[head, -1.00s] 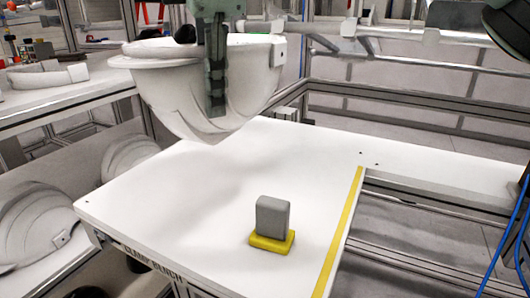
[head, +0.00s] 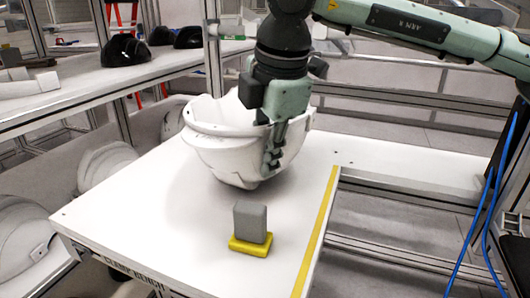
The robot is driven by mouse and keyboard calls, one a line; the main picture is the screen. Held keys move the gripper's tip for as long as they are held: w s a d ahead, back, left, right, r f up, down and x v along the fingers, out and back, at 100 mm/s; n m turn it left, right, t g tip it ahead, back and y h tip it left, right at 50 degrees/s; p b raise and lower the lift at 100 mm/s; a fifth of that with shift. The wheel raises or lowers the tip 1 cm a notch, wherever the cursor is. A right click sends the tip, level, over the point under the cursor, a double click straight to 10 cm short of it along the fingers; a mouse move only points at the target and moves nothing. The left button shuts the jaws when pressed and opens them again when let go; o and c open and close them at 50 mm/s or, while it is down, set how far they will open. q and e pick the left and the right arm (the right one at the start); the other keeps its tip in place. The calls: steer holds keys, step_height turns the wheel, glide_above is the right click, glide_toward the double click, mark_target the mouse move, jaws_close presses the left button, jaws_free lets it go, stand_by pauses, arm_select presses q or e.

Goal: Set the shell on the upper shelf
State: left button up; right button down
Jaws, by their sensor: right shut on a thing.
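The white helmet shell (head: 222,150) hangs dome down with its rim up, over the clamp bench (head: 140,225). My right gripper (head: 274,150) comes in from the right and is shut on the shell's right-hand wall. Whether the dome's lowest part touches the bench top, I cannot tell. The far finger is hidden by the shell. The upper shelf (head: 85,98) runs along the left, above a lower level holding other white shells (head: 105,162). My left gripper is not in view.
Black helmets (head: 125,50) stand at the back of the upper shelf, and white curved parts (head: 28,85) lie at its left; the surface between has free room. A grey block on a yellow base (head: 250,228) stands on the bench. A metal post (head: 212,60) rises behind the shell.

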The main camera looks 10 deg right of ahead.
stand_by(0.3)
steer(key=c, duration=1.9)
jaws_free()
steer(key=shift+f, duration=0.1)
steer(key=o, duration=0.4)
steer(key=shift+o, duration=0.2)
